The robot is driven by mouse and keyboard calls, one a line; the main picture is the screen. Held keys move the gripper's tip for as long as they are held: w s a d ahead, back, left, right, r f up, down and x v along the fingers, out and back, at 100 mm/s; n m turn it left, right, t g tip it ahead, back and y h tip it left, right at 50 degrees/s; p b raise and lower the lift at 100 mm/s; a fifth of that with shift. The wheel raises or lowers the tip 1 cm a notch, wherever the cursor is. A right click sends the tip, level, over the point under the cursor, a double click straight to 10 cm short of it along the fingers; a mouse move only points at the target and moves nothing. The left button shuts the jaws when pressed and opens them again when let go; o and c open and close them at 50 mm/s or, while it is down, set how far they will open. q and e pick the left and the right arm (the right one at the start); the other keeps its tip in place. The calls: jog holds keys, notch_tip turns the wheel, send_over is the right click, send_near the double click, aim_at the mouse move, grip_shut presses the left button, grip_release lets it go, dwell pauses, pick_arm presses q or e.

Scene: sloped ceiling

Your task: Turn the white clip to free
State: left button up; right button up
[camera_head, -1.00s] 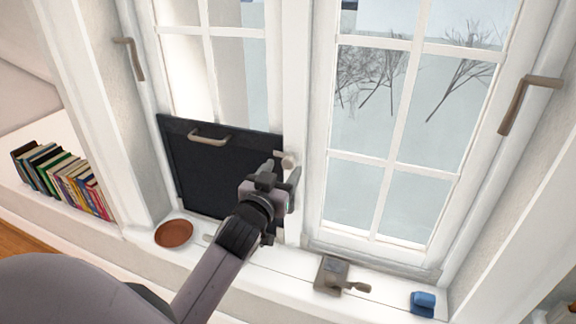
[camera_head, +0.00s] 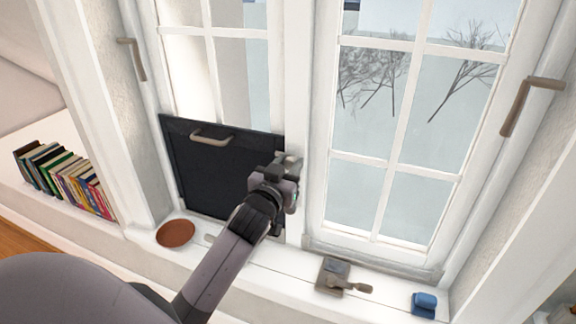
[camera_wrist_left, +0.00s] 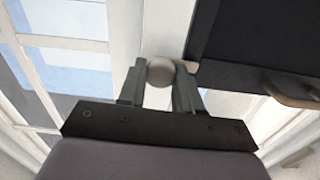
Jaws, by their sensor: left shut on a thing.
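The white clip (camera_head: 291,157) is a pale round knob on the white window post, at the right edge of a dark panel (camera_head: 215,170) with a pale handle. My left gripper (camera_head: 287,165) is shut on the clip. In the left wrist view the clip's round knob (camera_wrist_left: 161,71) sits between the two fingertips (camera_wrist_left: 160,80), and the dark panel (camera_wrist_left: 255,45) is close beside them. The fingers partly hide the clip in the head view, so its exact turn is hard to tell. The panel stands upright against the left window. My right gripper is not in view.
On the sill are a terracotta dish (camera_head: 175,233), a grey metal latch-like piece (camera_head: 335,277) and a blue object (camera_head: 424,303). Books (camera_head: 65,178) stand at the left. Window handles (camera_head: 528,103) stick out at both sides. The sill's middle is mostly clear.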

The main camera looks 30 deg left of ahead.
pick_arm(q)
jog(key=m+p, duration=0.1)
jog(key=m, duration=0.2)
jog(key=shift+d+r+p, duration=0.1)
jog(key=shift+p, duration=0.3)
jog(key=m+p, duration=0.1)
jog(key=m, duration=0.3)
jog(key=shift+p, duration=0.3)
jog(key=m+p, duration=0.1)
jog(key=m, duration=0.7)
jog(key=m+p, duration=0.1)
jog(key=m, duration=0.1)
jog(key=shift+d+f, duration=0.1)
jog(key=shift+f, duration=0.15)
jog(key=shift+m, duration=0.3)
jog(key=o, duration=1)
jog(key=shift+o, duration=0.2)
